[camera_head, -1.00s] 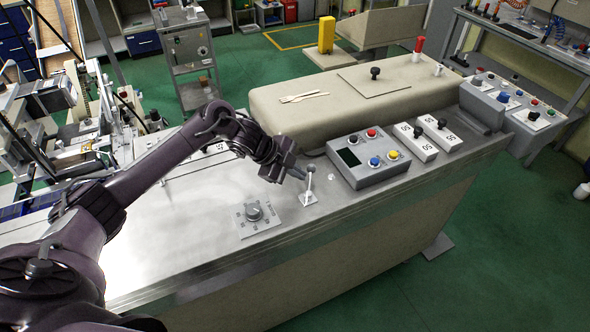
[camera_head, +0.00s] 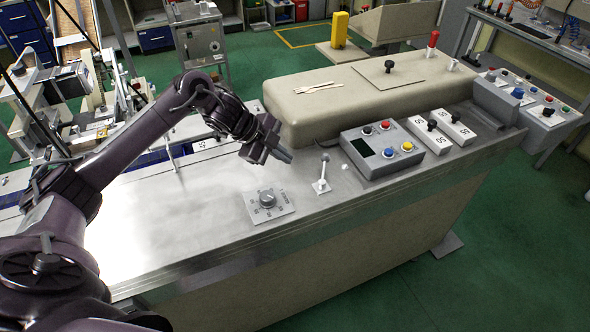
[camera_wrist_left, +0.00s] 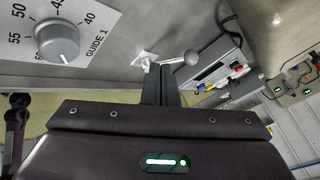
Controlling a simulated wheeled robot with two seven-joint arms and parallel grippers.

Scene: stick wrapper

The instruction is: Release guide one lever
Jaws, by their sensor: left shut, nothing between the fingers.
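The guide one lever (camera_head: 323,171) is a thin metal stick with a pale round knob on a small white plate, standing nearly upright on the metal counter. In the left wrist view its knob (camera_wrist_left: 191,57) shows just right of my fingers. My left gripper (camera_head: 286,155) is shut and empty, up and to the left of the lever, with a gap between them in the head view. In the left wrist view the shut fingers (camera_wrist_left: 158,84) cover part of the lever's lower end. The dial (camera_head: 267,198) stands left of the lever; its plate reads "GUIDE 1" in the wrist view. My right gripper is not in view.
A grey button box (camera_head: 382,150) sits right of the lever, with two white switch boxes beyond it. A beige padded block (camera_head: 350,100) lies behind, with wooden sticks on it. The counter left of the dial is mostly clear.

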